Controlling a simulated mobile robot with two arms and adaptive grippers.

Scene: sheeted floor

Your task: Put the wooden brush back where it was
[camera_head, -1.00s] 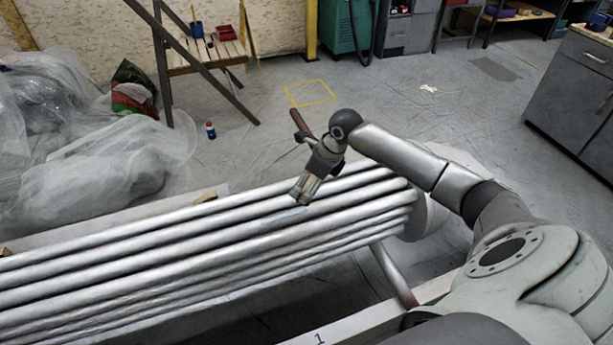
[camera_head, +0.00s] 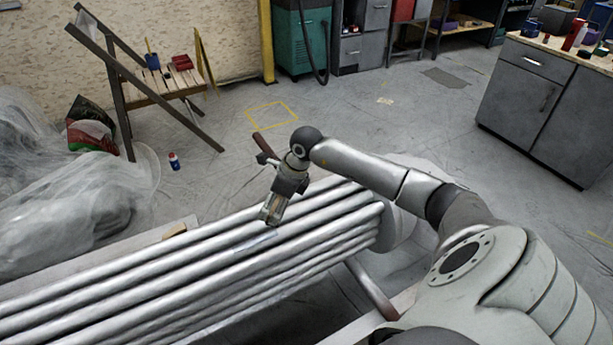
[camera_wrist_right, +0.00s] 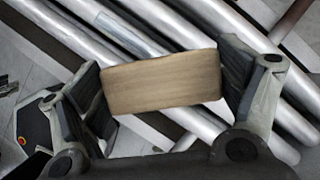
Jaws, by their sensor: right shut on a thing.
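The wooden brush (camera_wrist_right: 162,82) shows in the right wrist view as a plain tan wooden block, held crosswise between both fingers of my right gripper (camera_wrist_right: 166,88). Its bristles are not visible. In the head view my right gripper (camera_head: 273,209) points down over the grey metal pipes (camera_head: 200,262). The brush is too small there to make out clearly. The pipes also show behind the brush in the wrist view (camera_wrist_right: 205,30). I cannot tell whether the brush touches them. A pale bluish patch (camera_head: 257,242) lies on a pipe just below the gripper. My left gripper is not in view.
A brown post (camera_head: 262,145) rises behind the pipes. A wooden step stand (camera_head: 160,85) holds small items at the back left. Plastic sheeting (camera_head: 60,205) is heaped at left. A small bottle (camera_head: 174,161) stands on the floor. A grey cabinet (camera_head: 545,110) is at right; open floor lies between.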

